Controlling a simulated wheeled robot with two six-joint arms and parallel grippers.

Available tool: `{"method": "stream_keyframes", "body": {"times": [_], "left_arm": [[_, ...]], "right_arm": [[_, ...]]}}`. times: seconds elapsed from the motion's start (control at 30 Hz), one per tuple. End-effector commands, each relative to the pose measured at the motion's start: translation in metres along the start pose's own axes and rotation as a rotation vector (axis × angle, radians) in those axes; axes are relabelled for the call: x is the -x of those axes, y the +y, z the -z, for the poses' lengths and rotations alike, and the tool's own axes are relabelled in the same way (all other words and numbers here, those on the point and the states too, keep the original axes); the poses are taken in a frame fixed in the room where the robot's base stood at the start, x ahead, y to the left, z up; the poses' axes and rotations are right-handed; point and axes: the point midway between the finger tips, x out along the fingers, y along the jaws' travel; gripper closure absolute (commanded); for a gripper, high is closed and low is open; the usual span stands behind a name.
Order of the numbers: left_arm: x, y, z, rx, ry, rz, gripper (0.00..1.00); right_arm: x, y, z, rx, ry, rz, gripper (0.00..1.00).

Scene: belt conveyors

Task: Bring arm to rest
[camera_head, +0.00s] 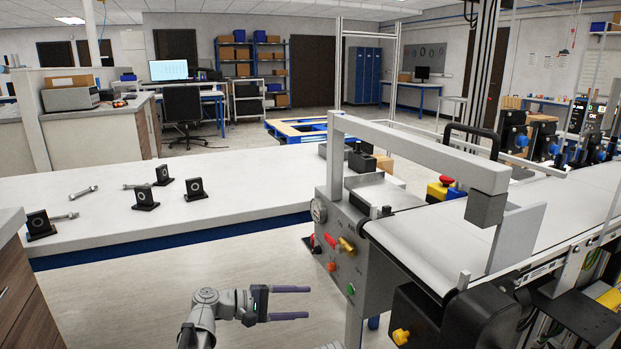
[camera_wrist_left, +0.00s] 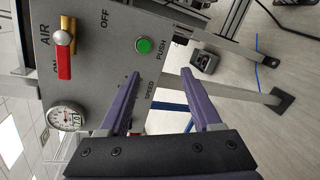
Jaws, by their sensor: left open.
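My left gripper (camera_head: 290,303) is low in the head view, its purple fingers apart and pointing right toward the conveyor's control panel. In the left wrist view the open fingers (camera_wrist_left: 165,95) frame empty space in front of the grey control panel (camera_wrist_left: 100,60). The panel carries a green push button (camera_wrist_left: 144,46), a red and yellow air valve (camera_wrist_left: 63,45) and a pressure gauge (camera_wrist_left: 67,116). In the head view the same panel shows the green button (camera_head: 350,289) and the valve (camera_head: 346,245). My right gripper is in neither view.
A white table (camera_head: 240,190) holds several black brackets (camera_head: 145,198) and a few metal bolts (camera_head: 83,192). The belt conveyor (camera_head: 430,240) with its grey overhead frame (camera_head: 420,150) stands at right. Wooden drawers (camera_head: 25,300) are at the left edge. Floor shows between table and arm.

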Motion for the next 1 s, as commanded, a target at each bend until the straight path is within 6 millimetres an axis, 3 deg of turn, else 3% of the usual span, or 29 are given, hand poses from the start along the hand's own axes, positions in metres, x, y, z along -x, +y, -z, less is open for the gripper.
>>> {"method": "stream_keyframes", "body": {"times": [0.03,0.27,0.47,0.63,0.8,1.0], "left_arm": [[-0.003,0.005,-0.014,-0.02,-0.004,0.039,0.35],[-0.014,-0.004,-0.062,-0.149,-0.015,0.287,0.35],[-0.006,-0.015,-0.12,-0.332,-0.045,0.615,0.35],[0.021,-0.016,-0.161,-0.495,-0.082,0.899,0.35],[0.059,-0.004,-0.193,-0.65,-0.12,1.168,0.35],[0.097,0.015,-0.215,-0.78,-0.149,1.402,0.35]], "right_arm": [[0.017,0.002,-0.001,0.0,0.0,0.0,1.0],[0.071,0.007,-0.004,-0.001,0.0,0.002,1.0],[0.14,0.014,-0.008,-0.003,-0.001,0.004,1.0],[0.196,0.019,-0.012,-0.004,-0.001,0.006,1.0],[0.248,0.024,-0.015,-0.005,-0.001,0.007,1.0],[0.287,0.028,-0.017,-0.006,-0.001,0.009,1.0]]}}
